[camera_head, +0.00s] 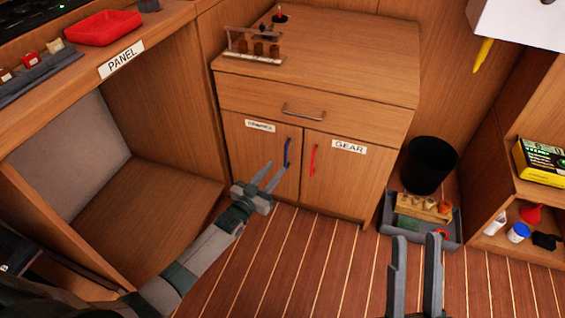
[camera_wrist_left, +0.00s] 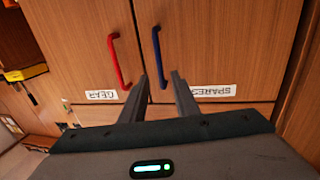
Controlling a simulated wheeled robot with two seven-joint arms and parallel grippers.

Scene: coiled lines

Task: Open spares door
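The spares door (camera_head: 254,150) is the left cabinet door, with a blue handle (camera_head: 287,153); it is closed. Its label (camera_head: 260,126) is hard to read in the head view but reads SPARES (camera_wrist_left: 213,90) upside down in the left wrist view. My left gripper (camera_head: 275,170) is open and empty, just in front of the door's lower part near the handle. In the left wrist view the blue handle (camera_wrist_left: 158,55) lines up with the gap between the fingertips (camera_wrist_left: 159,78); I cannot tell whether they touch it. My right gripper (camera_head: 415,240) is open and empty above the floor.
The closed GEAR door (camera_head: 345,178) with a red handle (camera_head: 313,159) adjoins on the right. A drawer (camera_head: 310,112) is above both. A black bin (camera_head: 428,165) and a grey tray (camera_head: 452,233) stand right of the cabinet.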

